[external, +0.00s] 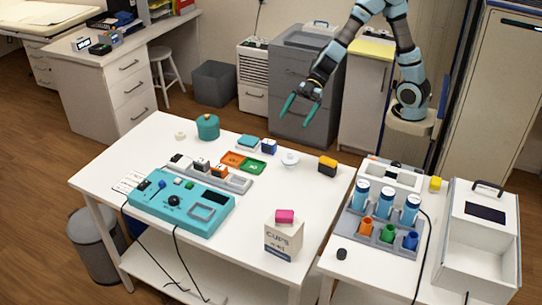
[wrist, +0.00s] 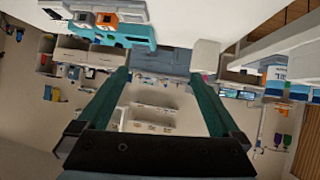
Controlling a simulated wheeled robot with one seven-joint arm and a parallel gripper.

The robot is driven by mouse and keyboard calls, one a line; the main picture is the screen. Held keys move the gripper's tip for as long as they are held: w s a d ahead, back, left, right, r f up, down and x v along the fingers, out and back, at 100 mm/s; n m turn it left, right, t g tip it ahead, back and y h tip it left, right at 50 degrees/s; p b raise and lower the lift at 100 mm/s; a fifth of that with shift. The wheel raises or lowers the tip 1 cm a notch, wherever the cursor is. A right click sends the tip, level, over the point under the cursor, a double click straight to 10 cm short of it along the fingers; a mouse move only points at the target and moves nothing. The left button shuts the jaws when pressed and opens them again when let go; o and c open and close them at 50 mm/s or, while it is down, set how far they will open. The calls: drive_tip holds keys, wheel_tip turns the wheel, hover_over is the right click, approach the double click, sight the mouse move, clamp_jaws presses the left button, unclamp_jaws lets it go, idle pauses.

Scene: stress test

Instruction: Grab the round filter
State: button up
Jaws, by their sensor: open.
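A small white round piece (external: 289,158) lies on the white table (external: 255,205), near the back edge right of the middle; it looks like the round filter. A smaller cream round piece (external: 180,136) lies at the back left of the table; I cannot tell for certain which one is the filter. My gripper (external: 299,110) is open and empty, in the air beyond the table's back edge, above and apart from the white round piece. In the wrist view my gripper's two teal fingers (wrist: 160,78) stand wide apart with nothing held between them. I cannot make out the filter there.
Near the white round piece are a blue block (external: 269,146), an orange-and-black block (external: 327,166) and a green tray (external: 253,165). A teal device (external: 185,205) and a cups box (external: 283,240) stand further forward. A bottle rack (external: 355,228) stands on the right table.

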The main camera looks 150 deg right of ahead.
drive_tip(key=s+d+r+t+y, duration=0.2)
drive_tip(key=s+r+t, duration=0.1)
drive_tip(key=s+r, duration=0.15)
approach(286, 166)
drive_tip(key=shift+n, duration=0.4)
drive_tip(key=x, duration=0.4)
drive_tip(key=shift+w+d+b, duration=0.1)
drive_tip(key=shift+d+b, duration=0.1)
drive_tip(key=shift+b, duration=0.1)
drive_tip(key=x, duration=0.3)
drive_tip(key=p+x, duration=0.1)
drive_tip(key=shift+w+a, duration=0.3)
drive_tip(key=shift+w+f, duration=0.25)
drive_tip(key=shift+w, duration=0.2)
drive_tip(key=c, duration=1.2)
